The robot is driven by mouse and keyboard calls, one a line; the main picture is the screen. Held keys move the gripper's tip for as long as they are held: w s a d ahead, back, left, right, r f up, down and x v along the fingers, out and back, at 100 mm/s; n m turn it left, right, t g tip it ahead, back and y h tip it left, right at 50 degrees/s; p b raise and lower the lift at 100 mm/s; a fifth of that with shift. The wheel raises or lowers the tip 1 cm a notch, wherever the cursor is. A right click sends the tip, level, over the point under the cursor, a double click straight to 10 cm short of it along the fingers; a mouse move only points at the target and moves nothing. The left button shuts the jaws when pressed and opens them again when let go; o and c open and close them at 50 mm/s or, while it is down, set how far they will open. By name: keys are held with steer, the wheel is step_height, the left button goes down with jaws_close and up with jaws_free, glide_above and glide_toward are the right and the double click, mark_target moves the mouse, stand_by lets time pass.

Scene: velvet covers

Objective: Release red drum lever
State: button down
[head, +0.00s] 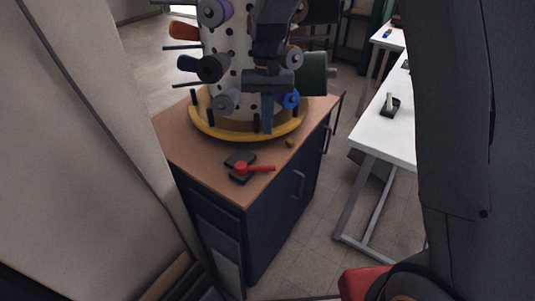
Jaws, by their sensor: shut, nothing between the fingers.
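The red lever (258,169) lies near the front corner of the wooden cabinet top. It has a round red hub and a thin arm pointing right, over a small black base (240,160). Behind it stands the spotted drum (232,90), with several coloured pegs sticking out and a yellow ring (225,133) around its foot. My gripper (267,129) hangs in front of the drum, pointing down, with its fingers together and nothing held. It is behind and above the red lever, apart from it. Whether it touches the drum cannot be told.
The drum stands on a dark cabinet with a wooden top (180,130). A white table (380,140) with a small device (391,103) stands to the right. A pale panel (80,130) fills the left. Floor shows between cabinet and table.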

mark_target(257, 168)
stand_by(0.3)
steer(key=f+p, duration=0.1)
steer(key=f, duration=0.2)
steer(key=s+f, duration=0.1)
steer(key=f, duration=0.2)
steer(key=f+p, duration=0.1)
steer(key=f, duration=0.2)
steer(key=shift+s+f+p, duration=0.35)
steer(key=shift+f, duration=0.05)
